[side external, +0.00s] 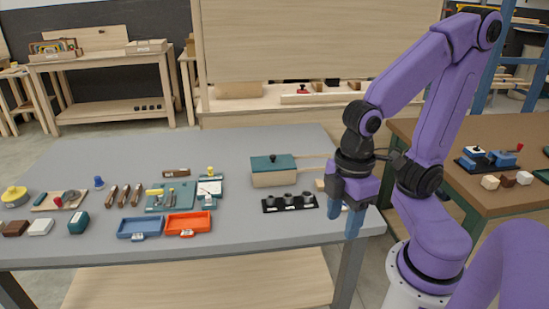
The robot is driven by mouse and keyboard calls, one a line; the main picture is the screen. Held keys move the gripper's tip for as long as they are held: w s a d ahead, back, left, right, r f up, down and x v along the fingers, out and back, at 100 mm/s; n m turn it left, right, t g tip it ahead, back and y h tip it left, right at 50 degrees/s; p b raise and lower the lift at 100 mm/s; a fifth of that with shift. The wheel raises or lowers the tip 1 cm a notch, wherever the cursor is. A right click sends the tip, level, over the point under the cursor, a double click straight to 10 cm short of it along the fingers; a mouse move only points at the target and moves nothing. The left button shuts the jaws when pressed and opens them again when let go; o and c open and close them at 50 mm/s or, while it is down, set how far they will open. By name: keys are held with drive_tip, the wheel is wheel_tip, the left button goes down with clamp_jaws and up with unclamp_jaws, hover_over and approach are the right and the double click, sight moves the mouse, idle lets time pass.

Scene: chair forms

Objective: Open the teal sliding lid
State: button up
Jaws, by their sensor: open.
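A wooden box (274,180) sits on the grey table, right of the middle. Its teal lid (284,163) covers the top, with a small black knob (272,157) on it. Pale wooden rails (313,164) reach out from the box to the right, toward my arm. My gripper (343,229) points down near the table's right edge, to the right of the box and apart from it. Its blue fingers are open, and I see nothing between them. The far ends of the rails are hidden behind my arm.
A black holder with several dark knobs (290,203) lies just in front of the box. A blue tray (140,228) and an orange tray (188,224) stand at the front. Small tools and blocks fill the left side. The table's back middle is clear.

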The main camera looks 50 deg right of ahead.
drive_tip(key=w+r+m+y, duration=0.1)
drive_tip(key=w+r+m, duration=0.15)
drive_tip(key=w, duration=1.15)
drive_tip(key=m+t, duration=0.5)
drive_tip(key=m, duration=0.3)
hover_over(273, 155)
drive_tip(key=s+d, duration=0.1)
drive_tip(key=s, duration=0.6)
wheel_tip(273, 155, down, 2)
drive_tip(key=shift+h, duration=0.3)
drive_tip(key=x, duration=1.1)
drive_tip(key=s+x, duration=0.1)
drive_tip(key=x, duration=0.4)
drive_tip(key=shift+w+f, duration=0.2)
drive_tip(key=shift+f, duration=0.3)
drive_tip(key=shift+g, duration=0.3)
